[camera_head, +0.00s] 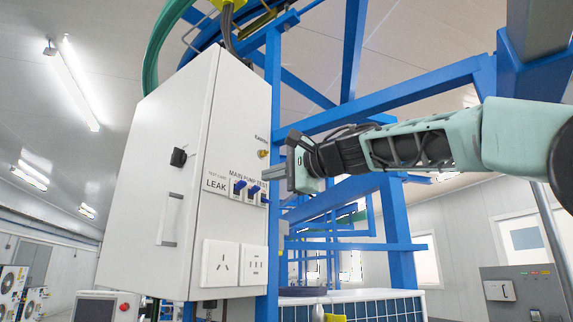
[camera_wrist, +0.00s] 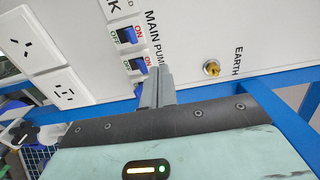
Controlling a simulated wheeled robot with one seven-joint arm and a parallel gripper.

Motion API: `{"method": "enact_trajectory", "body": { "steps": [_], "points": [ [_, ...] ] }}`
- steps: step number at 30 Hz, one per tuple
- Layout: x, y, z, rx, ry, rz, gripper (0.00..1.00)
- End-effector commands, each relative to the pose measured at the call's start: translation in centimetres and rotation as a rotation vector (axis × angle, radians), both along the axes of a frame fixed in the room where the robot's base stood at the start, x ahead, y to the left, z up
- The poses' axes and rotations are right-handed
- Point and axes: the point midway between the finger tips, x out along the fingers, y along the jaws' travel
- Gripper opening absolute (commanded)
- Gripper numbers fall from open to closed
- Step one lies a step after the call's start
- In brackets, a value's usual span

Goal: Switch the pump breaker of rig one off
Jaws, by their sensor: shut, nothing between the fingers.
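The MAIN breaker (camera_head: 240,187) shows in the wrist view (camera_wrist: 127,36). The levers are too small to read surely. My gripper (camera_head: 274,172) is shut and empty, its fingertips (camera_wrist: 156,82) close to the PUMP breaker, at the right end of the row.
A brass EARTH stud (camera_wrist: 211,68) sits beside the breakers. Power sockets (camera_head: 220,263) are below them. Blue frame beams (camera_head: 398,235) stand right of and behind the box. A black rotary knob (camera_head: 179,157) and a handle (camera_head: 170,219) are on the box's door.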

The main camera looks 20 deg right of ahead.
Motion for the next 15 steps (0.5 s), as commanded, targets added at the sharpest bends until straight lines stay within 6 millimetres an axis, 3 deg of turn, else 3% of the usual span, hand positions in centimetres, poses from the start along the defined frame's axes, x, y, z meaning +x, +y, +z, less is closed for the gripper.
{"method": "enact_trajectory", "body": {
  "steps": [6, 15],
  "points": [
    [1.7, 1.1, 0.1, -0.001, 0.001, 0.001, 0.0],
    [2.1, 1.4, -0.4, 0.001, 0.0, 0.0, 0.0]
  ]
}}
